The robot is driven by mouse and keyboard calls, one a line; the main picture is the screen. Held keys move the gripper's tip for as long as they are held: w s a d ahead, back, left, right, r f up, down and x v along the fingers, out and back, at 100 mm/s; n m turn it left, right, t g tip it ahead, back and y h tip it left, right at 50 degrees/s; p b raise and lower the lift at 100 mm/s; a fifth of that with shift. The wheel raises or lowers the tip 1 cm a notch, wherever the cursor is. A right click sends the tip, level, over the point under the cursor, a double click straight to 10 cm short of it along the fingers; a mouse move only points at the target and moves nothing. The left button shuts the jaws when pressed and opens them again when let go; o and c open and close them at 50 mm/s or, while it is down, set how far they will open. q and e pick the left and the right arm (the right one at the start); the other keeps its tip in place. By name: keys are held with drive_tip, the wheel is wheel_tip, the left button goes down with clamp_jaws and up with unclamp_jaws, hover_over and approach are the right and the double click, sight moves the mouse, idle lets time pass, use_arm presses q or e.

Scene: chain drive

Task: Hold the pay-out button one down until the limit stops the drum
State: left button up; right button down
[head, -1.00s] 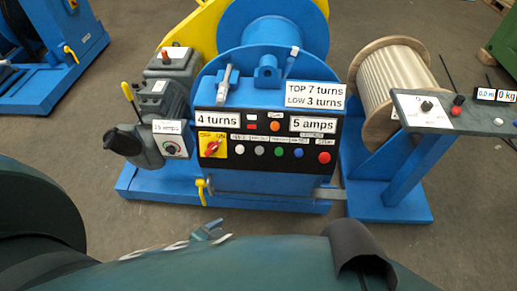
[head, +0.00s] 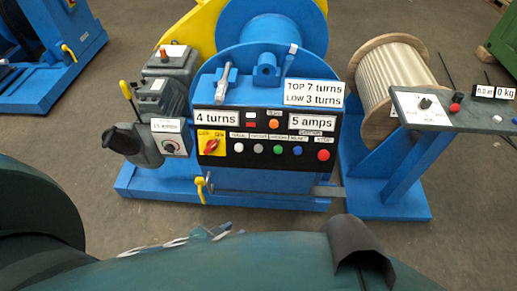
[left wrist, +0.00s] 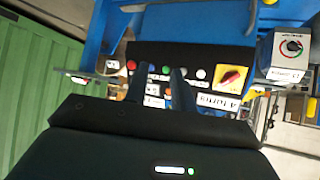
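The blue winch's black control panel (head: 215,161) stands ahead. Its button row holds white (head: 238,149), grey (head: 258,149), green (head: 277,149), blue (head: 297,150) and red (head: 323,155) buttons; the small labels are hard to read. Displays read 4 turns (head: 216,117) and 5 amps (head: 312,122). My left gripper (head: 212,232) shows only in part, low in the head view, apart from the panel. In the left wrist view its two fingers (left wrist: 162,72) are apart and empty, pointing at the panel, seen upside down; they hide some of the row. My right gripper is not in view.
A rope spool (head: 397,80) and a grey side panel (head: 455,113) with a 0 kg readout stand at right. A grey motor (head: 165,93) with a dial box is at left. My arm fills the bottom of the head view. Bare floor lies before the winch.

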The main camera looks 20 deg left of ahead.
use_arm(q)
clamp_jaws()
idle(0.8)
